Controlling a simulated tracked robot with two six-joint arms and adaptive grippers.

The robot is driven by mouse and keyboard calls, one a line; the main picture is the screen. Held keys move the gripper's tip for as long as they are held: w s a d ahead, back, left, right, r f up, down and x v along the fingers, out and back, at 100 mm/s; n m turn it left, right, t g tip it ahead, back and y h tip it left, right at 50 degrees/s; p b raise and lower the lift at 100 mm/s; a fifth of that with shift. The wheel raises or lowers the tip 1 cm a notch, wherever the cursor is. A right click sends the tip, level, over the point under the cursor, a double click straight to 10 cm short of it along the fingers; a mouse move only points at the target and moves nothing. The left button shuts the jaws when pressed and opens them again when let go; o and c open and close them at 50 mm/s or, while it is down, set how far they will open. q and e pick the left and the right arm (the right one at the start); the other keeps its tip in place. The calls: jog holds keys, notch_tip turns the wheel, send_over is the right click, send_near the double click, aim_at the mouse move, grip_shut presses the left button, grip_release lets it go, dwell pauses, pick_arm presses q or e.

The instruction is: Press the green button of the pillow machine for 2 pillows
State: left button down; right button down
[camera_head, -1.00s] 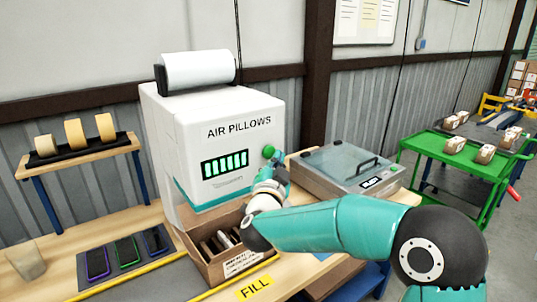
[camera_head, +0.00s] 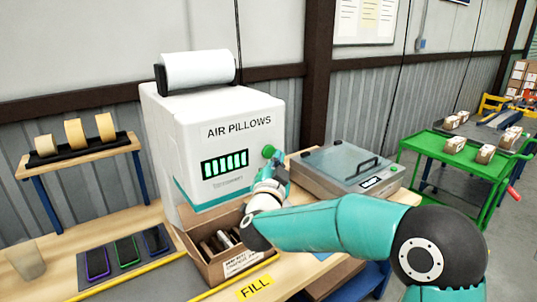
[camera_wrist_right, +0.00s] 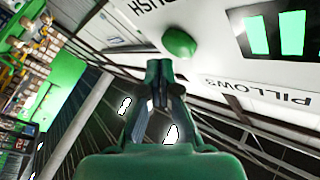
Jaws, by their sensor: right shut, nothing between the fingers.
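The air pillow machine (camera_head: 240,112) is a white box with a teal stripe, a white roll on top and a display (camera_head: 224,163) of several lit green bars. Its round green button (camera_head: 268,151) sticks out at the right of the front face. It also shows in the right wrist view (camera_wrist_right: 179,43). My right gripper (camera_head: 276,170) is shut and empty, just below the button. In the right wrist view its fingertips (camera_wrist_right: 159,70) point toward the button's edge; I cannot tell whether they touch. My left gripper is not in view.
Several phones lie on a dark mat (camera_head: 75,293) at the left. A lidded grey device (camera_head: 345,165) stands right of the machine. A green cart (camera_head: 430,145) is farther right.

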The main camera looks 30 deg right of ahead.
jog(key=shift+w, duration=0.15)
jog(key=shift+w, duration=0.3)
jog(key=shift+w+a, duration=0.1)
jog(key=shift+w, duration=0.35)
dwell(0.7)
jog(key=shift+s, duration=0.15)
jog(key=shift+s+b, duration=0.65)
jog(key=shift+s, duration=0.1)
jog(key=shift+s, duration=0.1)
